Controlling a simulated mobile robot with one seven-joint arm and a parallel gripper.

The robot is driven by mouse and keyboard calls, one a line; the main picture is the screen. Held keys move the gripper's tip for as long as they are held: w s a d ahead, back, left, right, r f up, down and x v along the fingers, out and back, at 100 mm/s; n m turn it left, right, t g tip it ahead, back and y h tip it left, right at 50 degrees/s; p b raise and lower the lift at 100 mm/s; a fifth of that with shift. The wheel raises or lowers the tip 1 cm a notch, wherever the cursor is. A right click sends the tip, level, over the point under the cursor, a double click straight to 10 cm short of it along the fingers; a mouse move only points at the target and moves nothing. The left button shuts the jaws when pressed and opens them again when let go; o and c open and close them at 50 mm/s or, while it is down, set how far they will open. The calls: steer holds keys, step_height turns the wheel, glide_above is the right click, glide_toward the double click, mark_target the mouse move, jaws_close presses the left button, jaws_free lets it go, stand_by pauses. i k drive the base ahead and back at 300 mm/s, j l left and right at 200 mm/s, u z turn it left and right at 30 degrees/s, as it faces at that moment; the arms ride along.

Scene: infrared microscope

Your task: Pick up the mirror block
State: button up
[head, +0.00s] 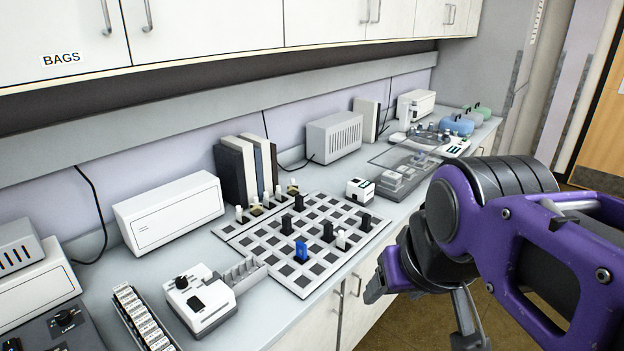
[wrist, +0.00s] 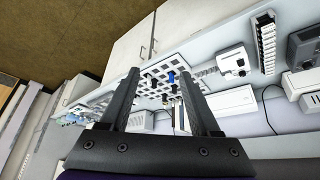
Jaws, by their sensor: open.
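A pale board with a grid of dark squares (head: 270,238) lies on the counter and bears several small upright blocks. One block is blue (head: 301,251), near the board's front; it also shows in the wrist view (wrist: 171,77). Others are black, such as the black block (head: 328,231), or white, such as the white block (head: 341,240). A few at the back have tan bases. I cannot tell which one is the mirror block. My gripper (head: 420,308) is open and empty, right of the board and apart from it. In the wrist view the board lies beyond my open fingers (wrist: 160,76).
A small white device (head: 198,300) and a grey slotted rack (head: 243,273) stand left of the board. A small white box (head: 359,190) and a clear tray (head: 403,165) are to its right. Dark binders (head: 235,170) and white instruments line the wall. Cabinets (head: 220,25) hang above.

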mark_target(342, 244)
steer(key=i+l+u, duration=0.1)
steer(key=u, duration=0.3)
steer(key=l+u, duration=0.2)
steer(key=u, duration=0.15)
steer(key=i+l+u, duration=0.25)
steer(key=l+u, duration=0.25)
steer(key=l, duration=0.25)
steer(key=l+u, duration=0.1)
steer(key=l, duration=0.3)
steer(key=i+l, duration=0.1)
steer(key=l, duration=0.3)
steer(key=i+u, duration=0.05)
